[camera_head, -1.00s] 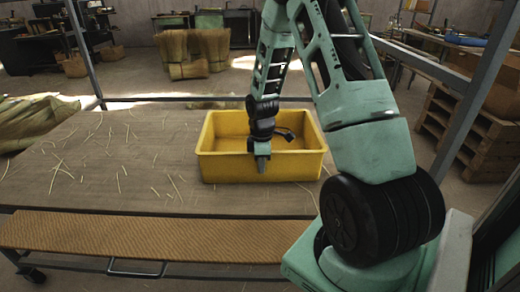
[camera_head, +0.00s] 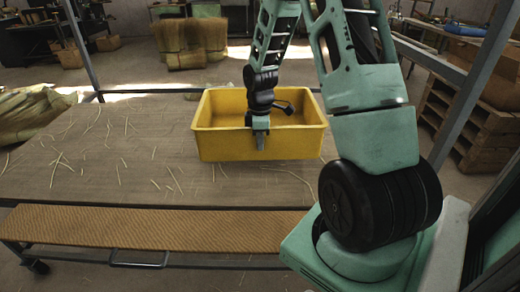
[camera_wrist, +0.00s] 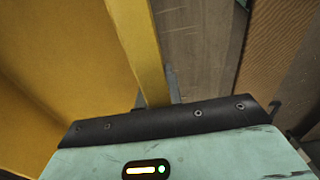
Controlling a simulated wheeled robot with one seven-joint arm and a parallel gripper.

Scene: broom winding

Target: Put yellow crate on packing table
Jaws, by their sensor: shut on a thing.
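The yellow crate (camera_head: 225,142) is upright and looks empty, above the brown straw-strewn table (camera_head: 110,165) in the head view. It seems to hang slightly clear of the tabletop. My gripper (camera_head: 261,140) is shut on the crate's near wall, around the middle of its rim. In the wrist view, the crate's inner face (camera_wrist: 50,60) fills the left side, and its wall runs down between the fingers (camera_wrist: 158,98), which are mostly hidden. I cannot tell whether this table is the packing table.
A ribbed brown shelf (camera_head: 150,230) with a handle runs along the table's near side. A metal post (camera_head: 480,90) and wooden pallets (camera_head: 470,125) stand at right. A wrapped bundle (camera_head: 35,115) lies at left. The table's left half holds only loose straws.

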